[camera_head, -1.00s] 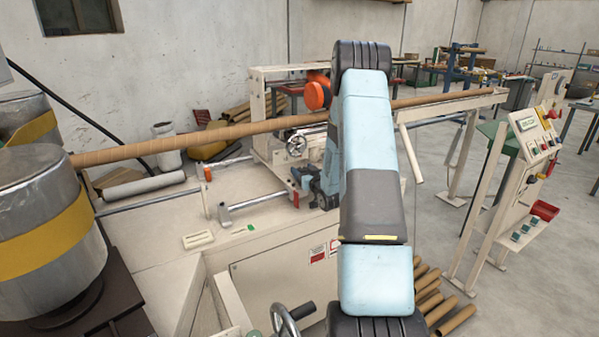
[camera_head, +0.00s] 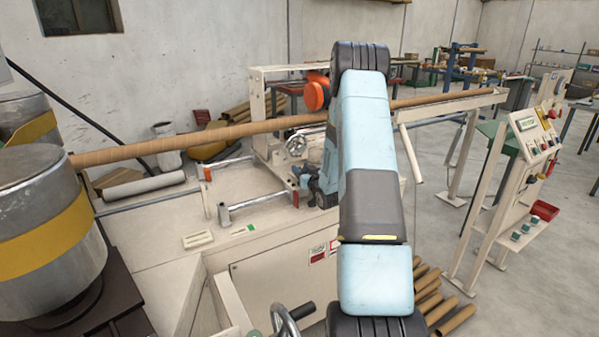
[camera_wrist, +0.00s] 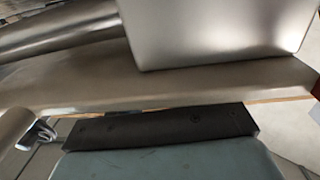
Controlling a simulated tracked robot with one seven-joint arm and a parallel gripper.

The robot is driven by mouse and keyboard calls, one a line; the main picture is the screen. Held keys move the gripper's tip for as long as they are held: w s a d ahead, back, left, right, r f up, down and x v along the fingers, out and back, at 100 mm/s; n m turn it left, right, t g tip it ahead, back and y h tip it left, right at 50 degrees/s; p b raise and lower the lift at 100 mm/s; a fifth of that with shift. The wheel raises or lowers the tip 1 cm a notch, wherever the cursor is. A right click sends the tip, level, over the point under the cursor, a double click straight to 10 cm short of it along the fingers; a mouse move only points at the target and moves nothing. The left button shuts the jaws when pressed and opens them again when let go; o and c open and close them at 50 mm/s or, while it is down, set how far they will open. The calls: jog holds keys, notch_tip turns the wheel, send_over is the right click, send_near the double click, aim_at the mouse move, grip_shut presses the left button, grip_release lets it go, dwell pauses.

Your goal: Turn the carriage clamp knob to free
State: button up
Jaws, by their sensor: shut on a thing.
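The carriage (camera_head: 273,150) is a cream frame with a round handwheel, standing on the machine bed under the long cardboard tube. My gripper (camera_head: 303,181) is low at the carriage's front, mostly hidden behind my own arm. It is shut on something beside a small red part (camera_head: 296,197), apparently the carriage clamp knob. The grip itself is too small and covered to see clearly, and the knob's setting cannot be read. The wrist view shows a smooth silver plate (camera_wrist: 215,30) and a grey metal roller or bar (camera_wrist: 60,30) close by, but no clear fingertips.
The brown tube (camera_head: 220,132) crosses above the bed. A large steel drum with a yellow band (camera_head: 40,240) fills the left side. A control panel (camera_head: 535,135) stands at the right.

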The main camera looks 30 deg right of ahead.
jog(key=shift+n+g+y, duration=0.3)
jog(key=shift+n+y, duration=0.85)
jog(key=shift+y, duration=0.6)
jog(key=shift+n+g+y, duration=0.3)
jog(key=shift+n+y, duration=0.85)
jog(key=shift+y, duration=0.6)
jog(key=o, duration=1)
jog(key=shift+s, duration=0.1)
jog(key=v, duration=1.3)
jog(key=shift+s+d+f, duration=0.1)
jog(key=shift+s+d, duration=0.05)
jog(key=shift+s, duration=0.15)
